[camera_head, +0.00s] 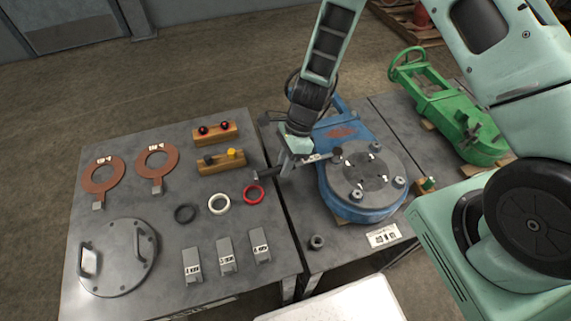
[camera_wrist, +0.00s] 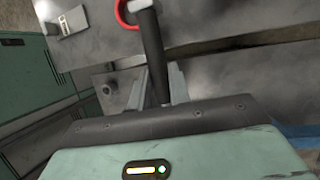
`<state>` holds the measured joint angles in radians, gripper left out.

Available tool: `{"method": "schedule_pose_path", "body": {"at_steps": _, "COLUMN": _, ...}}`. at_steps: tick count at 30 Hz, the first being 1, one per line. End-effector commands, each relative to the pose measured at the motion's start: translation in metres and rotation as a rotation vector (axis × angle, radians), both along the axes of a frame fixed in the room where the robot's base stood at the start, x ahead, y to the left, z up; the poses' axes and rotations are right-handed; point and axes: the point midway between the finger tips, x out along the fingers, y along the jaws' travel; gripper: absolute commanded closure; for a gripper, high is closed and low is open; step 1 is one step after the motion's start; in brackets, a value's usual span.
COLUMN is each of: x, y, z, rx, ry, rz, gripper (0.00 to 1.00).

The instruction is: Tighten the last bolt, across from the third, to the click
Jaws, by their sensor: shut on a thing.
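My gripper (camera_head: 287,166) is shut on a dark wrench, left of the blue housing (camera_head: 333,190). The wrench's black handle (camera_wrist: 150,55) stands between the fingers in the wrist view; its grip end (camera_head: 263,175) points left in the head view. The wrench's far end (camera_head: 337,153) reaches the upper-left edge of the round grey cover (camera_head: 352,184), where it hides any bolt; contact cannot be told. Bolts show at the cover's top (camera_head: 375,147), right (camera_head: 399,182) and lower left (camera_head: 357,195). The wrist view does not show the cover.
The left table holds a red ring (camera_head: 254,194), a white ring (camera_head: 219,204), a black ring (camera_head: 185,213), wooden blocks (camera_head: 221,164), copper-coloured gaskets (camera_head: 157,159), grey labelled blocks (camera_head: 226,256) and a round lid (camera_head: 118,257). A loose socket-like piece (camera_head: 317,242) and green valve (camera_head: 455,125) flank the housing.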

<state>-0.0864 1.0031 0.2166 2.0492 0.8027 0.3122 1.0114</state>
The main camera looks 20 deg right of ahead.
Motion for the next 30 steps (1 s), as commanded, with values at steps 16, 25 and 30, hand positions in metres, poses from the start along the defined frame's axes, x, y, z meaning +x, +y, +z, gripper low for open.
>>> {"method": "schedule_pose_path", "body": {"at_steps": 16, "x": 0.006, "y": 0.0, "z": 0.0, "rx": 0.0, "ry": -0.003, "rz": -0.032, "gripper": 1.0}}
{"method": "schedule_pose_path", "body": {"at_steps": 25, "x": 0.012, "y": -0.001, "z": 0.001, "rx": -0.001, "ry": -0.002, "rz": -0.073, "gripper": 1.0}}
{"method": "schedule_pose_path", "body": {"at_steps": 30, "x": 0.01, "y": 0.0, "z": 0.001, "rx": -0.001, "ry": -0.002, "rz": -0.059, "gripper": 1.0}}
